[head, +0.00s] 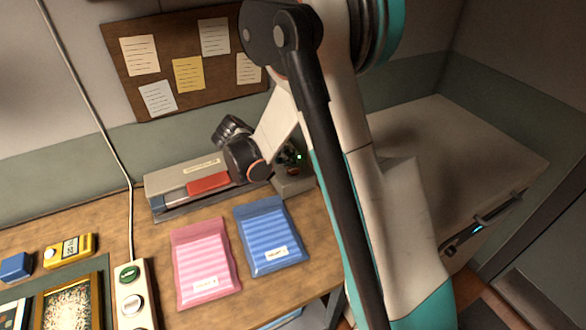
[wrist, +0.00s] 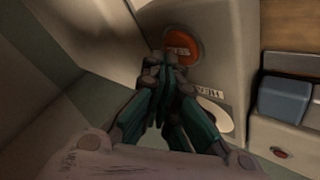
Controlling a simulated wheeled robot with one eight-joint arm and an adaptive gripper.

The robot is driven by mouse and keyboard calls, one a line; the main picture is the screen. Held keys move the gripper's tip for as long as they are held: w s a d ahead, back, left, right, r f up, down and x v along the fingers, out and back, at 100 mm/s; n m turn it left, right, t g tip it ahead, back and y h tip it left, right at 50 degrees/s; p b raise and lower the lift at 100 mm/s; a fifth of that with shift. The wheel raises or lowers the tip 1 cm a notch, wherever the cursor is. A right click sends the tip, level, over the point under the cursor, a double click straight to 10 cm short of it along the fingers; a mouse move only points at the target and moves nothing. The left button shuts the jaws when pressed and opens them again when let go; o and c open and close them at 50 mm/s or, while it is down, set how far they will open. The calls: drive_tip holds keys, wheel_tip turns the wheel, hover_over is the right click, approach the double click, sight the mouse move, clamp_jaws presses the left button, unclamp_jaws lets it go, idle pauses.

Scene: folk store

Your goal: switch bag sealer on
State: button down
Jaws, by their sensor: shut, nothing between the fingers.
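A long beige device with a red bar, which looks like the bag sealer (head: 165,183), lies at the back of the table. Its near end appears to be the beige body with a grey-blue block and a small red spot in the wrist view (wrist: 285,140). Right of it stands a beige box (head: 293,183) with a green light; the wrist view shows its round orange-red button (wrist: 183,46), a small label and a pale disc. My gripper (wrist: 168,66) is shut and empty, fingertips at the button's lower edge; contact cannot be told. In the head view my arm hides the fingertips.
A pink bag (head: 205,264) and a blue bag (head: 270,240) lie before the sealer. A switch strip (head: 133,305) with a green and a white button, and a yellow device (head: 70,250), are at left. A large beige cabinet (head: 440,150) stands at right.

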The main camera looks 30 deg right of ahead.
wheel_tip(320, 180, up, 6)
drive_tip(key=p, duration=0.3)
drive_tip(key=shift+p, duration=0.3)
drive_tip(key=shift+r, duration=0.1)
idle(1.3)
